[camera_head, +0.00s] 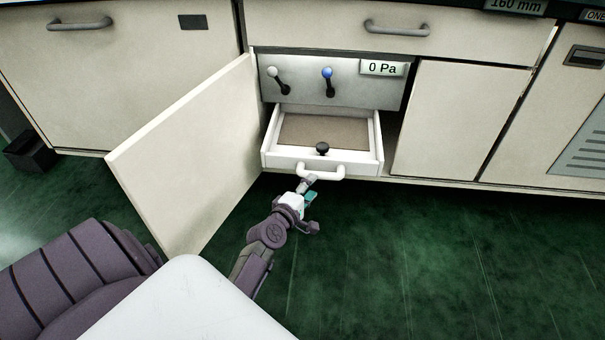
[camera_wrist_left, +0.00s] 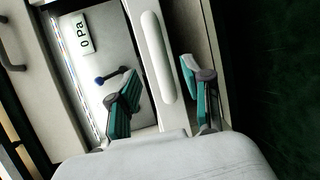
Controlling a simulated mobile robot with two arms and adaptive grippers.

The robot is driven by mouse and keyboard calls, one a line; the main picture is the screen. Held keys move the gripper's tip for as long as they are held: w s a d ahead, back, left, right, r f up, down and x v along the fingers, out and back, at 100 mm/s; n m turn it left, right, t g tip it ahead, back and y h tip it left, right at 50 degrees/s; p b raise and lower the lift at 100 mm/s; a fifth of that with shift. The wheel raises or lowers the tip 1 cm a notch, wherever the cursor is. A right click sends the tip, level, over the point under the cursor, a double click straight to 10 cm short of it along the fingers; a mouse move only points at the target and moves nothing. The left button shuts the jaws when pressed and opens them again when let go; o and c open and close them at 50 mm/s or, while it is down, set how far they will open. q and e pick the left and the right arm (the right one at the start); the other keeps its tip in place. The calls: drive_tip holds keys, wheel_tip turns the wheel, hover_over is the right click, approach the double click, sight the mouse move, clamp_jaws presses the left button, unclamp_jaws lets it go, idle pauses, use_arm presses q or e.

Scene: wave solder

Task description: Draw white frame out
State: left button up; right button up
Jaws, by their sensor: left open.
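The white frame (camera_head: 271,140) is a shallow drawer with a brown inner panel and a black knob (camera_head: 322,148). It stands partly out of the open cabinet. Its white front handle (camera_head: 321,170) faces me. My left gripper (camera_head: 308,187) is open just in front of and below the handle's left part. In the left wrist view the white handle (camera_wrist_left: 157,57) runs between the two spread teal fingers of the left gripper (camera_wrist_left: 160,78). I cannot tell whether either finger touches it. My right gripper is not in view.
An open cabinet door (camera_head: 185,150) stands left of the frame and my left arm. Behind the frame, a grey panel has a white-knobbed lever (camera_head: 277,78), a blue-knobbed lever (camera_head: 328,80) and a "0 Pa" label (camera_head: 382,68). The green floor (camera_head: 420,250) in front is clear.

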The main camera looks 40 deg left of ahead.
use_arm(q)
drive_tip(key=v, duration=0.5)
drive_tip(key=shift+w, duration=0.1)
idle(0.3)
